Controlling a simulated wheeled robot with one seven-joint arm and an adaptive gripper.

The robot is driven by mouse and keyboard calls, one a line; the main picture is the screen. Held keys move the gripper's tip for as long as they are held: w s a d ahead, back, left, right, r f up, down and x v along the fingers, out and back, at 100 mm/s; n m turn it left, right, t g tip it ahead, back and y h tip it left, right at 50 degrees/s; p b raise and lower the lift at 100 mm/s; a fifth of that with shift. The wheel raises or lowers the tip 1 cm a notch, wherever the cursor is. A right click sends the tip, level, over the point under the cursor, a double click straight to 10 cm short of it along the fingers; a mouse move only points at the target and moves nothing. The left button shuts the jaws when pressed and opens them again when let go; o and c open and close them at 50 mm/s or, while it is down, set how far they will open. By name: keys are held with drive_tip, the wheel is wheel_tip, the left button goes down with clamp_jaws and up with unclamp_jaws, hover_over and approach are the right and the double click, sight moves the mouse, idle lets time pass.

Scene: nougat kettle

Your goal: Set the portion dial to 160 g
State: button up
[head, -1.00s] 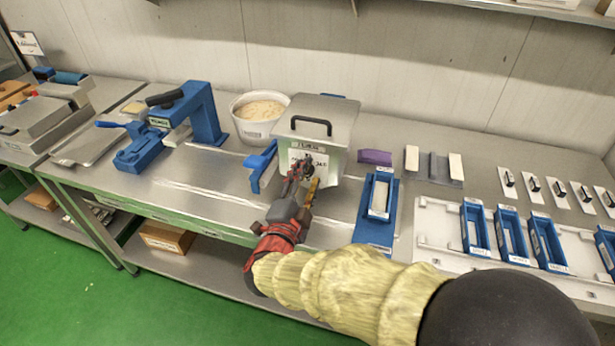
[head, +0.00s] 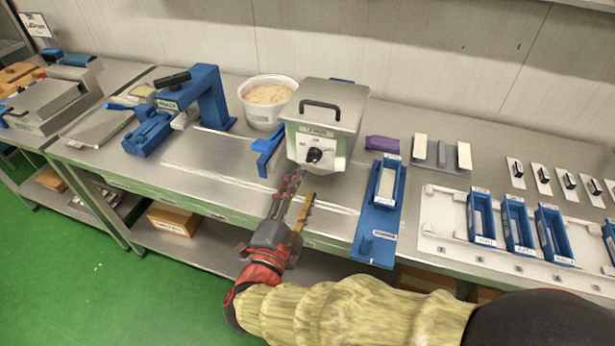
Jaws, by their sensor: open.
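The portion dial (head: 315,155) is a black knob on the white front plate of a grey metal machine (head: 337,103) with a black lid handle. Small markings stand around the dial, too small to read, so I cannot tell its setting. My gripper (head: 296,188) is open and empty. It is in front of the machine and below the dial in the picture, apart from it, with its fingers pointing toward the machine. The dial is in plain view.
A blue bracket (head: 266,152) stands just left of the machine, and a white tub (head: 266,102) is behind it. A blue tray holder (head: 379,215) and a purple block (head: 382,144) are on the right. The steel bench (head: 205,165) is clear at front left.

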drive_tip(key=shift+v, duration=1)
drive_tip(key=shift+f, duration=0.1)
